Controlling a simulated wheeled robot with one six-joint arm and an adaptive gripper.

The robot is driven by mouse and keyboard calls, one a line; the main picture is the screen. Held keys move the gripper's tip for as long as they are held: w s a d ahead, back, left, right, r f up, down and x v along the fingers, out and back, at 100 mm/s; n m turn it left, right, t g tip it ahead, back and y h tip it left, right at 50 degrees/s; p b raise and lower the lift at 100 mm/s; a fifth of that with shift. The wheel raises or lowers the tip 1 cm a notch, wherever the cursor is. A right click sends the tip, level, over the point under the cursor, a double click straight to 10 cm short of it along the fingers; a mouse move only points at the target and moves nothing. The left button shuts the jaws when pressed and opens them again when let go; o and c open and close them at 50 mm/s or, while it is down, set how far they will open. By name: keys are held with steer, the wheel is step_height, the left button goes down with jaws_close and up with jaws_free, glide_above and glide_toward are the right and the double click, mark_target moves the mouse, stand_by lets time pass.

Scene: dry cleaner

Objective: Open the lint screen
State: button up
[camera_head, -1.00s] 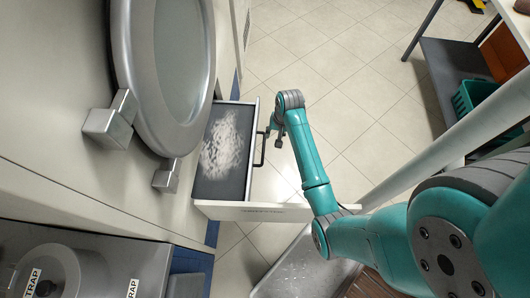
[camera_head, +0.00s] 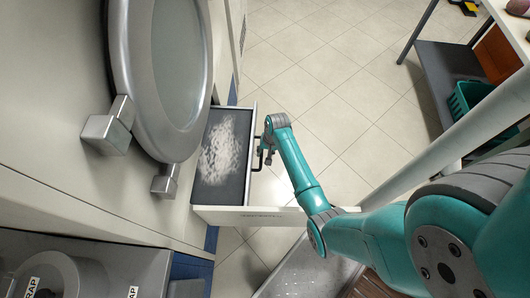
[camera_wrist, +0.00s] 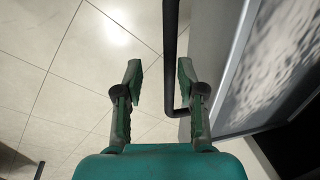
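The lint screen (camera_head: 245,166) is a drawer-like tray pulled out from the machine, its dark mesh coated with pale lint. Its black bar handle (camera_head: 262,152) stands on the outer front face. My gripper (camera_head: 266,145) is at that handle, seen from above and small. In the wrist view my gripper (camera_wrist: 159,78) has its two fingers apart. The handle bar (camera_wrist: 170,45) runs between the fingertips, nearer the right one, with no clear grip on it. The screen's lint-covered mesh (camera_wrist: 285,50) shows at the right of the wrist view.
The machine's round door (camera_head: 180,75) and its metal hinges are above and left of the screen. A metal trap housing (camera_head: 62,275) is at lower left. A dark shelf (camera_head: 445,85) with a green basket (camera_head: 470,98) stands at right. Tiled floor is clear between.

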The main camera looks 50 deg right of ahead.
steer(key=shift+f, duration=0.15)
jaws_close()
steer(key=shift+s, duration=0.15)
steer(key=s+d, duration=0.4)
steer(key=s, duration=0.2)
steer(key=shift+d, duration=0.25)
steer(key=shift+f, duration=0.1)
jaws_free()
steer(key=shift+w, duration=0.1)
